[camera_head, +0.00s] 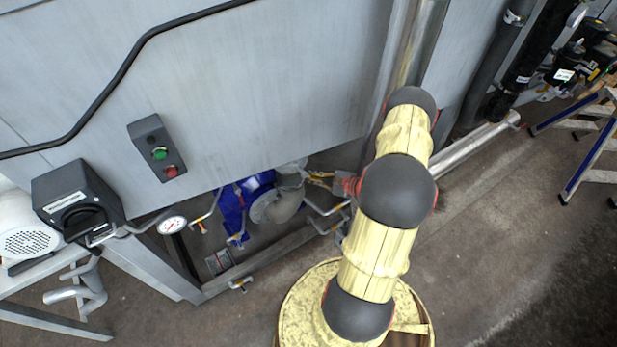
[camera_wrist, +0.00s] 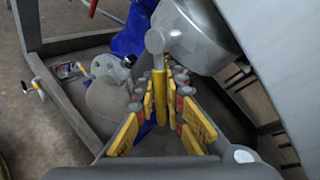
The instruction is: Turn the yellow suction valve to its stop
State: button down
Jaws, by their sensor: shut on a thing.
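The yellow suction valve lever (camera_wrist: 159,97) stands between my fingers in the wrist view, with a round grey pivot end at its top. My gripper (camera_wrist: 164,88), with yellow pads and red and grey joints, is shut on the lever. In the head view my gripper (camera_head: 321,180) reaches in under the cabinet's lower edge, beside the grey pipework. The lever itself is too small to tell apart from my gripper there.
A blue pump (camera_head: 235,205) with a grey pipe elbow (camera_head: 280,207) stands left of my gripper. The grey cabinet wall (camera_head: 270,90) is close above. Other small valve handles, a frame rail (camera_head: 262,252) and a pressure gauge (camera_head: 171,225) are nearby. Open floor lies at right.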

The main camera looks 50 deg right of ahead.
jog(key=shift+s+d+r+n+g+h, duration=0.1)
jog(key=shift+d+r+n+g+h, duration=0.15)
jog(key=shift+n+h, duration=0.2)
jog(key=shift+d+r+n+g+h, duration=0.15)
jog(key=shift+r+n+h, duration=0.1)
jog(key=shift+n+h, duration=0.15)
jog(key=shift+d+r+n+g+h+b, duration=0.2)
jog(key=shift+r+n+g+h+b, duration=0.2)
jog(key=shift+n+h+b, duration=0.35)
jog(key=b, duration=0.1)
jog(key=n+h+b, duration=0.1)
jog(key=b, duration=0.1)
jog(key=shift+s+d+r, duration=0.1)
jog(key=shift+d+r, duration=0.05)
jog(key=shift+r, duration=0.25)
jog(key=shift+r+n+g+h+b, duration=0.55)
jog(key=shift+h+b, duration=0.25)
jog(key=shift+b, duration=0.45)
jog(key=c, duration=1.9)
grip_release()
jog(key=shift+r, duration=0.1)
